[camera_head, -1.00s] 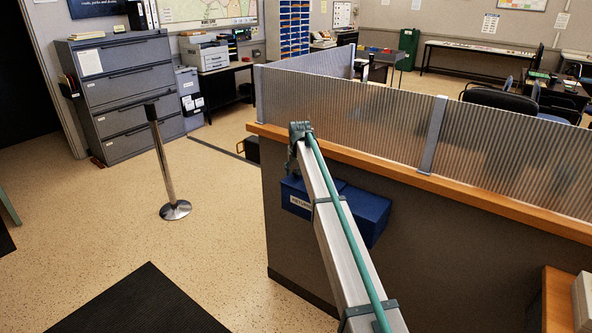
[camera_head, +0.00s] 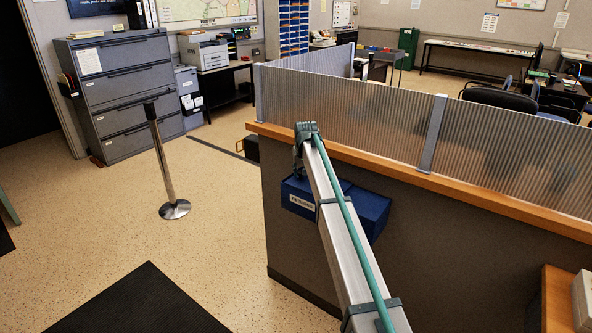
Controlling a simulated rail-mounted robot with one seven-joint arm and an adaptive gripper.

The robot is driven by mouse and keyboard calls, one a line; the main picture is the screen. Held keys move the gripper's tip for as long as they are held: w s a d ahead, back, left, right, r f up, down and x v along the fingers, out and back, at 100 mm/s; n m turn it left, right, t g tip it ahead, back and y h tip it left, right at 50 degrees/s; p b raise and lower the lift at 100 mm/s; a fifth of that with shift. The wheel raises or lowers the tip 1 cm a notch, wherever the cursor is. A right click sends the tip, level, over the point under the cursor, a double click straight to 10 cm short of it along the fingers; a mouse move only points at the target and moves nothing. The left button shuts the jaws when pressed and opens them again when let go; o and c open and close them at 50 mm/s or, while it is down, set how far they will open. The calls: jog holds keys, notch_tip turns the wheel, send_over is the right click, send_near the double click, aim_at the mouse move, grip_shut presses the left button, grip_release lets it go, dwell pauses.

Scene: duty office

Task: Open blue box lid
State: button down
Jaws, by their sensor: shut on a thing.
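The blue box (camera_head: 370,212) with a white label is mounted on the outer side of the grey counter wall, below the wooden ledge. Its lid looks down, but my arm crosses in front of the middle of the box, so I cannot tell whether there is a small gap. The label shows at the box's left, just beside my arm. My arm reaches up from the bottom right to a dark green joint at the ledge's left end. My gripper's fingers are not distinguishable; they are hidden behind the arm.
The wooden ledge (camera_head: 480,195) and ribbed translucent panels (camera_head: 350,110) run above the box. A stanchion post (camera_head: 165,165) stands on the open floor at left. A grey filing cabinet (camera_head: 125,90) is at the back left. A dark mat (camera_head: 140,305) lies in front.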

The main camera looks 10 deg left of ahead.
jog(key=s+d, duration=0.2)
jog(key=d, duration=0.2)
jog(key=s+d, duration=0.3)
jog(key=d, duration=0.1)
jog(key=s+d, duration=0.2)
jog(key=d, duration=0.3)
jog(key=shift+s, duration=0.2)
jog(key=c, duration=0.9)
grip_release()
jog(key=shift+o, duration=0.2)
jog(key=v, duration=1.2)
jog(key=shift+s, duration=0.1)
